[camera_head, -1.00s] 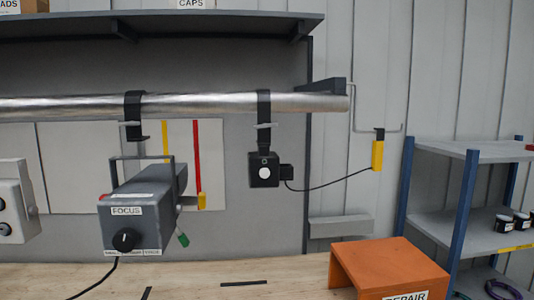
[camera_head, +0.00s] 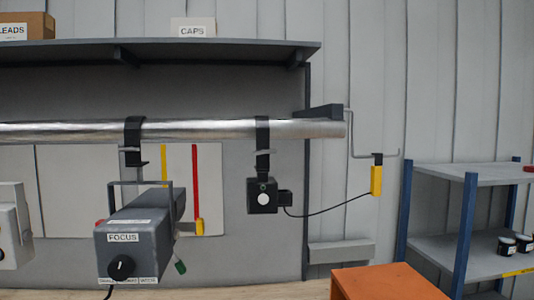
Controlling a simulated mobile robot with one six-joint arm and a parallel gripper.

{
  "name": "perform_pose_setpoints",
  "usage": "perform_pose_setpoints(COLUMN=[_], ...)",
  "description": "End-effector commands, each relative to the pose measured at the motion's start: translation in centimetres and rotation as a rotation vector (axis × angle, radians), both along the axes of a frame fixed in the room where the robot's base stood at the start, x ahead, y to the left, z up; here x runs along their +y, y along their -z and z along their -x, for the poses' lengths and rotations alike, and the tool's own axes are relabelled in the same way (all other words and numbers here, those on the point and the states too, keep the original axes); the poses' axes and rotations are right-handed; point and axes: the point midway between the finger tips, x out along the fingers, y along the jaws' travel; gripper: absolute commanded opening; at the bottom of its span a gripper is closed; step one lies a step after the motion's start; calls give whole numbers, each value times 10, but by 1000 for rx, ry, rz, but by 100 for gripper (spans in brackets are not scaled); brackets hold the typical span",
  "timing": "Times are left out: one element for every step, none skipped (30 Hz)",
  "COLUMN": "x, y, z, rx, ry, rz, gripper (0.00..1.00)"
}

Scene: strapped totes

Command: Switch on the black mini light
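The black mini light (camera_head: 262,196) is a small black box hanging from the metal pipe (camera_head: 230,129) by a black clamp strap (camera_head: 262,145). A round white disc (camera_head: 263,199) shows on its front face. A small dark spot sits above the disc; I cannot tell if it is a switch. No glow shows on it. A thin black cable runs from its right side to a yellow piece (camera_head: 376,181) hanging on a wall hook. My gripper is not in view.
A grey lamp labelled FOCUS (camera_head: 133,235) hangs left of the mini light. A pale grey unit (camera_head: 12,225) is at the left edge. An orange stand (camera_head: 385,283) is below right, with a blue-post shelf (camera_head: 470,172) beyond. An upper shelf (camera_head: 160,53) overhangs the pipe.

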Motion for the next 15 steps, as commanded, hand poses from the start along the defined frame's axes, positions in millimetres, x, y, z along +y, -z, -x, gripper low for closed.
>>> perform_pose_setpoints(x=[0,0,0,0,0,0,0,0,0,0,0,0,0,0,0], y=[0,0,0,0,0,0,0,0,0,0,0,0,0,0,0], z=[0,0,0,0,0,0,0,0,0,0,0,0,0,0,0], rx=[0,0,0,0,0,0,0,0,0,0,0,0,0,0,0], ry=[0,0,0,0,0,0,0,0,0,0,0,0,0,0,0], rz=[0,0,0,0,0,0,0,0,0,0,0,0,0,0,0], gripper=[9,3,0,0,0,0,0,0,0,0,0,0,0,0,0])
